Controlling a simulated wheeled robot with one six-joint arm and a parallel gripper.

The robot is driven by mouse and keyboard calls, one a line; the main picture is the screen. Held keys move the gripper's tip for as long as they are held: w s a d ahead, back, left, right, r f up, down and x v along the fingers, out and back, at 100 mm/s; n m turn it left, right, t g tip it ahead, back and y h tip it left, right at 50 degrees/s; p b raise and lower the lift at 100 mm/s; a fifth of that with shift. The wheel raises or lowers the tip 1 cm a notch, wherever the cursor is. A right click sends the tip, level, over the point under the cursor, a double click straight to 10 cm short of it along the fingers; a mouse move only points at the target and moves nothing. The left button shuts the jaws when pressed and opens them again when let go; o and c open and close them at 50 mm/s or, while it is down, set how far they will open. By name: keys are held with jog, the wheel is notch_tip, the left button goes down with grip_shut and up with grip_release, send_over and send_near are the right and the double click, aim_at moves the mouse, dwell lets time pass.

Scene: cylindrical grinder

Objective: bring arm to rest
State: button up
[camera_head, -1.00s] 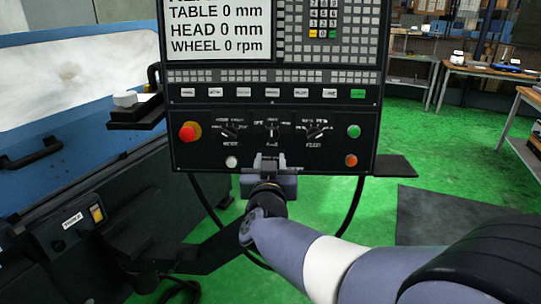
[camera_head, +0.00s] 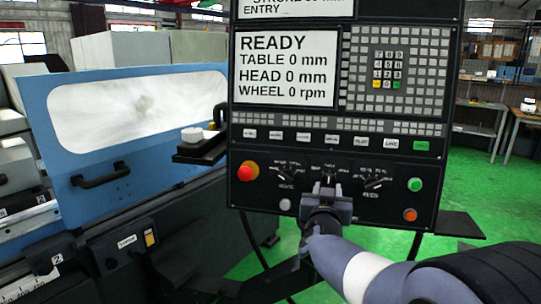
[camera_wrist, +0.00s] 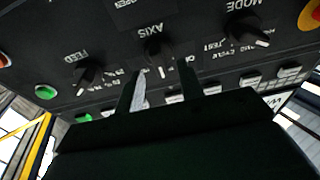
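My gripper (camera_head: 328,186) is in front of the lower middle of the black control panel (camera_head: 300,208), just below the middle knob (camera_head: 329,170). In the wrist view my gripper (camera_wrist: 162,68) has its two fingers apart, with nothing seen held between them. The AXIS knob (camera_wrist: 158,50) shows just beyond the fingertips. I cannot tell whether the fingers touch it. My arm reaches in from the lower right of the head view. The panel screen reads READY, table 0 mm, head 0 mm, wheel 0 rpm.
A red emergency button (camera_head: 246,172) and green button (camera_head: 414,184) flank the knobs. The MODE knob (camera_wrist: 248,32) and FEED knob (camera_wrist: 86,72) sit close beside my gripper. The blue grinder door (camera_head: 60,100) stands left. Green floor (camera_head: 480,200) is open at right.

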jog(key=shift+x, duration=1.15)
